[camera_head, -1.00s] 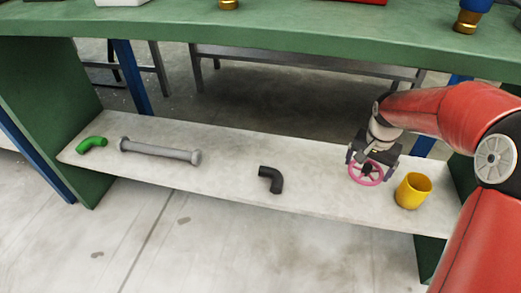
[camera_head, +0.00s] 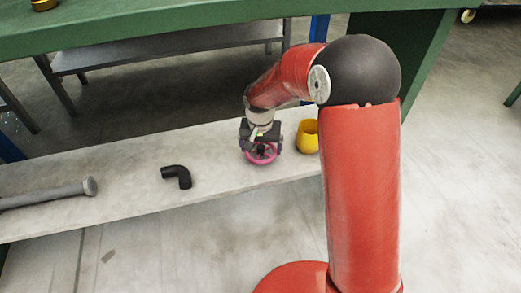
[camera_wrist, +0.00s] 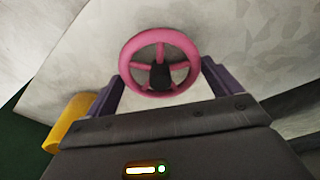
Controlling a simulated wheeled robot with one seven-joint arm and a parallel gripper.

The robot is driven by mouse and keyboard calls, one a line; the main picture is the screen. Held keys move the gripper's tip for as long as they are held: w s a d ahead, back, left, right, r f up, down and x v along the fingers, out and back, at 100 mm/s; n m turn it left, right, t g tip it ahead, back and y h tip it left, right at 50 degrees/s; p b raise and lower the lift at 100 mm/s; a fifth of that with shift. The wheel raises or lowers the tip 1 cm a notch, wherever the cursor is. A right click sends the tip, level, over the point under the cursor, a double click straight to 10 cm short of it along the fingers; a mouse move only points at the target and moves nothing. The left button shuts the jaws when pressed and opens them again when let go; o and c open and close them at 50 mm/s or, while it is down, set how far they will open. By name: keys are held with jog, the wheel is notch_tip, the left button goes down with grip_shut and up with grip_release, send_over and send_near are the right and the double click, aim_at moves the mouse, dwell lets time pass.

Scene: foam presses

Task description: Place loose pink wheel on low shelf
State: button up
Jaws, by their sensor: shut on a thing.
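The pink wheel (camera_head: 262,158) has a round rim, spokes and a dark hub. My gripper (camera_head: 261,148) is shut on it, at the low shelf (camera_head: 215,145), between the black elbow pipe and the yellow cup. In the wrist view the wheel (camera_wrist: 160,48) sits between the two purple-grey fingers of my gripper (camera_wrist: 163,80), with the pale shelf (camera_wrist: 85,60) behind it. I cannot tell whether the wheel touches the shelf. Parts of the wheel are hidden by my gripper in the head view.
A yellow cup (camera_head: 307,137) stands close to the right of the wheel. A black elbow pipe (camera_head: 178,176) and a grey pipe (camera_head: 45,194) lie to the left on the shelf. The green bench top (camera_head: 180,28) hangs above. Bare shelf lies between elbow and wheel.

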jog(key=shift+f, duration=0.6)
jog(key=shift+f, duration=0.2)
jog(key=o, duration=0.8)
jog(key=shift+o, duration=0.2)
